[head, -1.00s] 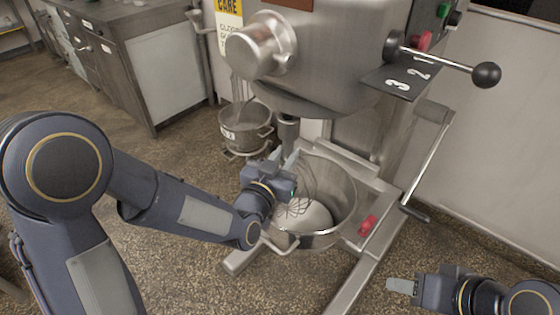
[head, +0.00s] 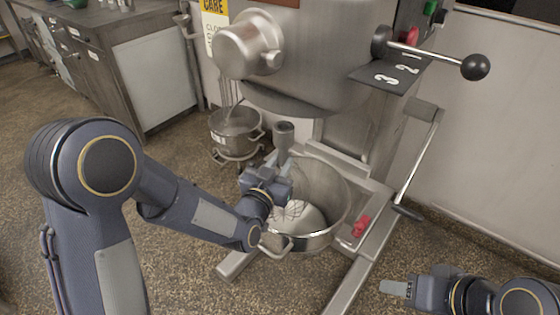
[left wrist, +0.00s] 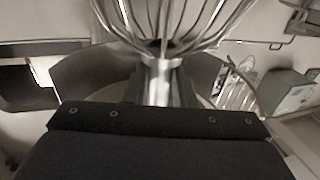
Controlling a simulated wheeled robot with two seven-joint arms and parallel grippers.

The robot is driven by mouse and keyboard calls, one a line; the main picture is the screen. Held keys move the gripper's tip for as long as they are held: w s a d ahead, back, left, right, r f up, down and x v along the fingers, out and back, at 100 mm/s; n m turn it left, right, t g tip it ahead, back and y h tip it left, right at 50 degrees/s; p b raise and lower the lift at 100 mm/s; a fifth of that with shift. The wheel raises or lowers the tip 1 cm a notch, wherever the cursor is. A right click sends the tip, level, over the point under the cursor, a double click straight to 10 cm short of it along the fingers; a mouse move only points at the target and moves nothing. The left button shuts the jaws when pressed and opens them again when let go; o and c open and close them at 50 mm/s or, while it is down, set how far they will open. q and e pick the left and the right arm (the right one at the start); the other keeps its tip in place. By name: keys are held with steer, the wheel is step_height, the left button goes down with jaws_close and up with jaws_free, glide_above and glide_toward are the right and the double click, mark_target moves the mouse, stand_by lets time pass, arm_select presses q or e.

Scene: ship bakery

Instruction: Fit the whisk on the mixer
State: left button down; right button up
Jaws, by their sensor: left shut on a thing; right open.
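The whisk is upright in my left gripper (head: 280,178), which is shut on its shank. Its wire cage (head: 292,212) hangs into the steel bowl (head: 338,180). A grey collar (head: 284,138), apparently the whisk's top end, stands above the gripper, just below the mixer head (head: 310,80); its rim shows, and it looks apart from the head. In the left wrist view, the cage (left wrist: 170,22) and bright shank (left wrist: 160,82) show beyond the dark gripper body. The mixer's drive shaft is not clearly visible. My right gripper (head: 394,288) is open and empty at lower right.
Pale dough or flour (head: 306,218) lies in the bowl. A lever with a black knob (head: 474,67) sticks out on the right, above a crank handle (head: 420,165). A second bowl (head: 236,130) stands behind. A cabinet (head: 150,75) is at back left.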

arm_select(q)
steer(key=shift+f, duration=0.45)
steer(key=shift+b+x, duration=0.75)
steer(key=shift+x, duration=2.05)
steer(key=shift+s+r, duration=0.2)
steer(key=shift+r, duration=1.7)
steer(key=shift+r+p, duration=0.65)
steer(key=shift+r, duration=0.15)
stand_by(0.6)
stand_by(0.4)
steer(key=c, duration=1.2)
jaws_free()
steer(key=shift+o, duration=0.4)
steer(key=shift+f, duration=0.1)
